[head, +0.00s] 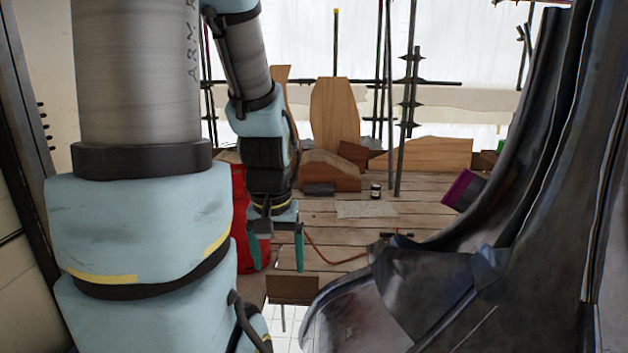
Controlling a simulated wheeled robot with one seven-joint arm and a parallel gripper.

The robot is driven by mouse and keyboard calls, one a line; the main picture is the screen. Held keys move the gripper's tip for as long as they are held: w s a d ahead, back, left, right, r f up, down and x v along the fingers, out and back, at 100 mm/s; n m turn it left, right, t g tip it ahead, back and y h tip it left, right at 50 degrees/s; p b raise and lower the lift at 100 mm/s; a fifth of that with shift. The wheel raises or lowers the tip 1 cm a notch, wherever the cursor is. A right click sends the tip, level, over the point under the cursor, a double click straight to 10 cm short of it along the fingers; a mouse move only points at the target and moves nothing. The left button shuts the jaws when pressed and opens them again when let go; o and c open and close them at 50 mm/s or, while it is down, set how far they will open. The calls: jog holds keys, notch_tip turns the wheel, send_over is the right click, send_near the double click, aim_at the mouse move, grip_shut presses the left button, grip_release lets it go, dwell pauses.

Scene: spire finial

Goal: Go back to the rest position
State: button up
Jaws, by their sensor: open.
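My gripper (276,262) hangs at the end of my arm, left of the picture's middle, pointing down. Its two green fingers are apart, and nothing shows between them. It is in front of a red container (240,208) and over the plank floor (330,236). The upper links of my arm fill the left side of the view.
A large dark metal spire piece (540,240) fills the right side, close to my gripper's side. Wooden panels (336,115) and boards stand at the back by scaffold poles (408,95). A small dark jar (375,191) and a flat sheet (367,209) lie on the planks.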

notch_tip(320, 180, up, 19)
jog(key=p, duration=1.7)
jog(key=shift+r, duration=0.15)
